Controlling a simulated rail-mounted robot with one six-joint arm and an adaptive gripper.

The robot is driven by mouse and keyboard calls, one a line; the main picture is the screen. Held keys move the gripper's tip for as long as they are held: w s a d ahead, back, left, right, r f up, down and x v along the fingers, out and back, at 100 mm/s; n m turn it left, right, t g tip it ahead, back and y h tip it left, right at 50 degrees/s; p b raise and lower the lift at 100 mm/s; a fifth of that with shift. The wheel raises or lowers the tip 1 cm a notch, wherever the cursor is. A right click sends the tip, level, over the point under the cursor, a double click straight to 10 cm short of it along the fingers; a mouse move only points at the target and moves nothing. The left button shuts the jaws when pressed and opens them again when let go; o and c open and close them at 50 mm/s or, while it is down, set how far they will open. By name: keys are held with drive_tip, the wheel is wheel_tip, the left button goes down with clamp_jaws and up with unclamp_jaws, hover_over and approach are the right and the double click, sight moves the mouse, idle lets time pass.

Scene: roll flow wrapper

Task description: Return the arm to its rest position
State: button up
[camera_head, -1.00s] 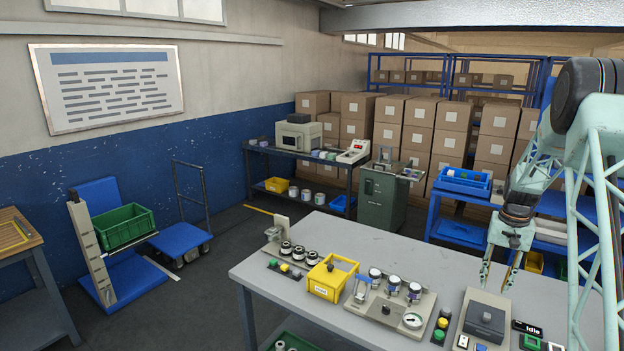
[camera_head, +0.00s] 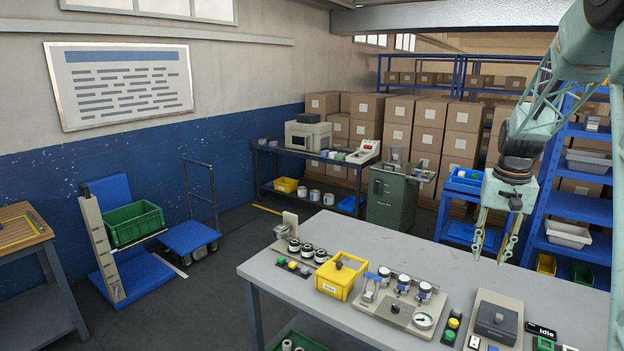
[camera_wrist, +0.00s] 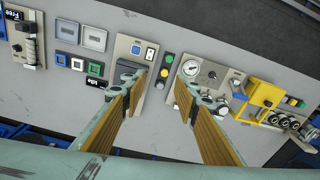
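My gripper (camera_head: 493,245) hangs above the right part of the grey workbench (camera_head: 300,258), fingers pointing down and spread apart. No object shows between the fingers. In the wrist view, my gripper (camera_wrist: 165,95) has two wood-coloured finger pads wide apart over the bench top, with nothing held between them. My arm comes down from the upper right of the head view.
On the bench are a yellow bin (camera_head: 340,276), a fixture plate with a gauge and rolls (camera_head: 402,308), buttons (camera_head: 452,328), a dark-topped device (camera_head: 496,322) and a display reading Idle (camera_head: 541,330). Blue shelving (camera_head: 575,205) stands behind my gripper.

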drive_tip(key=s+a+r+n+t+b, duration=0.1)
drive_tip(key=s+a+r+b, duration=0.1)
drive_tip(key=s+a+r, duration=0.65)
drive_tip(key=s+a+r+n+b, duration=0.2)
drive_tip(key=s+a+r, duration=0.3)
drive_tip(key=s+a, duration=0.65)
drive_tip(key=s+a+f+b, duration=0.1)
drive_tip(key=s+a, duration=0.2)
drive_tip(key=s, duration=0.6)
drive_tip(key=s+a+f+n+t+b, duration=0.1)
drive_tip(key=s+a+f+b, duration=0.1)
drive_tip(key=s, duration=0.7)
drive_tip(key=s+a+f+n+t+b, duration=0.1)
drive_tip(key=s+a, duration=0.3)
drive_tip(key=s, duration=0.5)
drive_tip(key=shift+s+f, duration=0.3)
drive_tip(key=shift+f, duration=0.2)
drive_tip(key=shift+a, duration=0.1)
